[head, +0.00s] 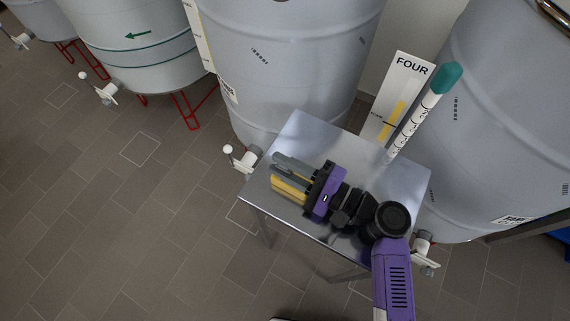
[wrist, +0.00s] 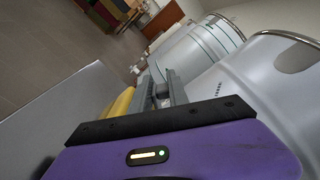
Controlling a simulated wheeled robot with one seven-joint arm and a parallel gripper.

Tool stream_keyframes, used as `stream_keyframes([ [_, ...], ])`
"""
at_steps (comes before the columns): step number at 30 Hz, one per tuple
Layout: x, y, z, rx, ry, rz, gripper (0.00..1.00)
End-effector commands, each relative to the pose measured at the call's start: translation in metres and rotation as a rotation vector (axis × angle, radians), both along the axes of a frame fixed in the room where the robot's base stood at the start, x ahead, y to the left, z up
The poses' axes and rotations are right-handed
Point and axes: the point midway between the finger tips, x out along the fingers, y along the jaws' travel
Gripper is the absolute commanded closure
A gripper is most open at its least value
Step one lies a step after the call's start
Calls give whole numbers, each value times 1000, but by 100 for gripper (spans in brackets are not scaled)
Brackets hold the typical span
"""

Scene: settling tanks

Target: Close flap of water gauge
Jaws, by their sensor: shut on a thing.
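My gripper (head: 290,170) is low over the metal table, its grey fingers pointing left. It also shows in the wrist view (wrist: 162,90), where the fingers are close together around a small grey part. A yellow thing (head: 289,189) lies right alongside the fingers, and its rounded side shows in the wrist view (wrist: 119,106). It looks like the water gauge, but the fingers and the purple gripper body hide much of it. I cannot make out the flap's edges or how far it stands open.
The metal table (head: 300,130) has bare room behind the gripper. A white board marked FOUR (head: 409,70) and a graduated tube with a teal cap (head: 447,77) stand at its back right. Large grey tanks (head: 290,60) crowd behind; tiled floor (head: 110,230) is clear at left.

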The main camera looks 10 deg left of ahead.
Motion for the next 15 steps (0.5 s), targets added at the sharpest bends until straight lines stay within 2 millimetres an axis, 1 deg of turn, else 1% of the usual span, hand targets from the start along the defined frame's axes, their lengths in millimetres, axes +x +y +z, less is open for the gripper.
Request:
stream_keyframes([
  [1, -1, 0, -3, -8, -22, 0, 100],
  [6, -3, 1, -4, -28, -76, 0, 100],
  [15, -4, 2, -4, -40, -107, 0, 100],
])
